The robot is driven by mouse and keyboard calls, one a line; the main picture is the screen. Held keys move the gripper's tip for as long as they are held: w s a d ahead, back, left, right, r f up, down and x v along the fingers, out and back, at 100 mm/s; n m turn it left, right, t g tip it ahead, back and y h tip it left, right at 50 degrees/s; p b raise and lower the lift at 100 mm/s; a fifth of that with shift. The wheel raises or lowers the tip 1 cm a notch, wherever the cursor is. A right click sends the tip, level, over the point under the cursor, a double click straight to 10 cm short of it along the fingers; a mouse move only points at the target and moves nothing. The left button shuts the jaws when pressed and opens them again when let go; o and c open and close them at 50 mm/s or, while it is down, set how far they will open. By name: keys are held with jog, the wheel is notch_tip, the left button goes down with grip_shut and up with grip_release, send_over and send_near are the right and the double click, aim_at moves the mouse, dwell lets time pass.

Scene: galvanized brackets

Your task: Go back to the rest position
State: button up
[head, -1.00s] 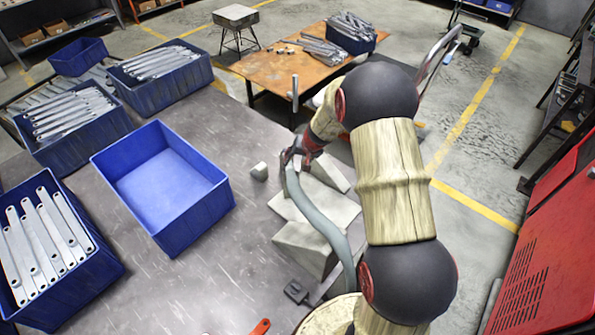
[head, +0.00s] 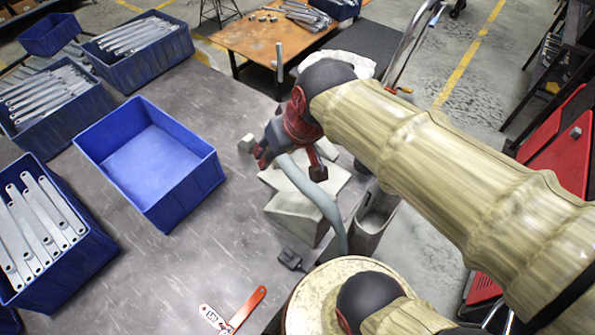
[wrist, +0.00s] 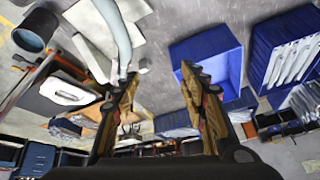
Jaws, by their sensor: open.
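My gripper (head: 262,155) is over the grey table (head: 190,280), right of the empty blue bin (head: 158,207) and close to the light grey angular blocks (head: 298,215). In the wrist view my gripper (wrist: 153,75) shows two fingers spread apart with nothing between them. The empty blue bin (wrist: 208,48) is beyond the right finger there. A grey-green curved hose-like piece (head: 318,200) runs down from near my gripper past the blocks.
Blue bins of galvanized brackets (head: 25,285) stand along the left. A red-handled tool (head: 238,310) lies at the table's front. A rusty-topped table (head: 250,48) stands behind. The table between the empty bin and the blocks is mostly clear.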

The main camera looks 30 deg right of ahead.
jog(key=s+f+b, duration=0.3)
jog(key=s, duration=0.4)
jog(key=shift+d+f+h, duration=0.15)
jog(key=shift+d+h, duration=0.25)
dwell(0.5)
